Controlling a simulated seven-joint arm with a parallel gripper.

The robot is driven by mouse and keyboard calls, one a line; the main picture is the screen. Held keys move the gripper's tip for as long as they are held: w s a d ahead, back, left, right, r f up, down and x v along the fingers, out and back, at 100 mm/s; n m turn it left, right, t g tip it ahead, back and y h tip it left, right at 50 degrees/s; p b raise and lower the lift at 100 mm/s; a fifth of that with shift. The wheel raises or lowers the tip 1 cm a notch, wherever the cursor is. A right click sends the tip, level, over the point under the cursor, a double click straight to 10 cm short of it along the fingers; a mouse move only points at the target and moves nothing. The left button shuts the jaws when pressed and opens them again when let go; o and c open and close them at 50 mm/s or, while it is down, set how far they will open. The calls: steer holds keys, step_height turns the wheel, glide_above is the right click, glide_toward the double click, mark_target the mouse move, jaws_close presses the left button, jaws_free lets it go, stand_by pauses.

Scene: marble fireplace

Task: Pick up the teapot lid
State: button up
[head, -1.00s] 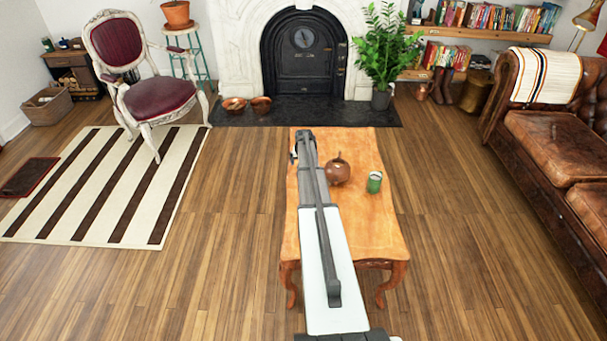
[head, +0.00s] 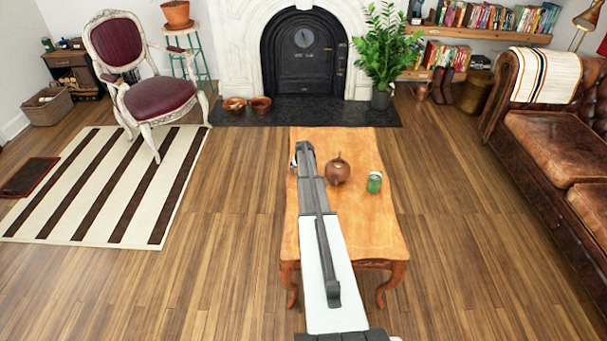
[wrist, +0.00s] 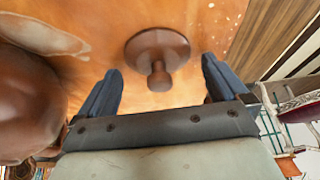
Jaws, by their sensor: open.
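The teapot lid (wrist: 158,48) is a brown round disc with a knob, lying on the orange wooden table (wrist: 205,20) in the wrist view. My gripper (wrist: 162,70) is open and empty, with its two dark fingers apart and the lid's knob showing in the gap between them. I cannot tell the height of the fingers above the lid. The brown round teapot (head: 337,173) stands on the table right of my arm in the head view. It also fills the left side of the wrist view (wrist: 25,100). I cannot make out the lid in the head view.
A green can (head: 375,182) stands on the table right of the teapot. The table's right and front parts are bare. A leather sofa (head: 555,130) is at the right, a burgundy chair (head: 155,80) at the left, and a fireplace (head: 303,55) behind.

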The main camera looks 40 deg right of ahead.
steer(key=shift+c, duration=0.5)
steer(key=c, duration=1)
steer(key=r, duration=0.9)
steer(key=shift+s+d+r, duration=0.2)
steer(key=shift+r, duration=0.05)
steer(key=shift+m, duration=0.8)
steer(key=s+d+r, duration=0.1)
steer(key=s+d, duration=0.2)
steer(key=s+d+r, duration=0.2)
steer(key=d, duration=0.1)
steer(key=s+d+r, duration=0.1)
steer(key=s+d, duration=0.2)
steer(key=shift+s+d+r, duration=0.15)
steer(key=shift+s+d, duration=0.05)
steer(key=shift+s, duration=0.15)
steer(key=s+r+n, duration=0.1)
steer(key=n, duration=0.1)
steer(key=s+r+n, duration=0.1)
steer(key=s, duration=0.1)
steer(key=s+r+n+t+y, duration=0.1)
steer(key=n, duration=0.1)
steer(key=shift+s+a+r+n, duration=0.15)
steer(key=shift+a+r+n, duration=0.15)
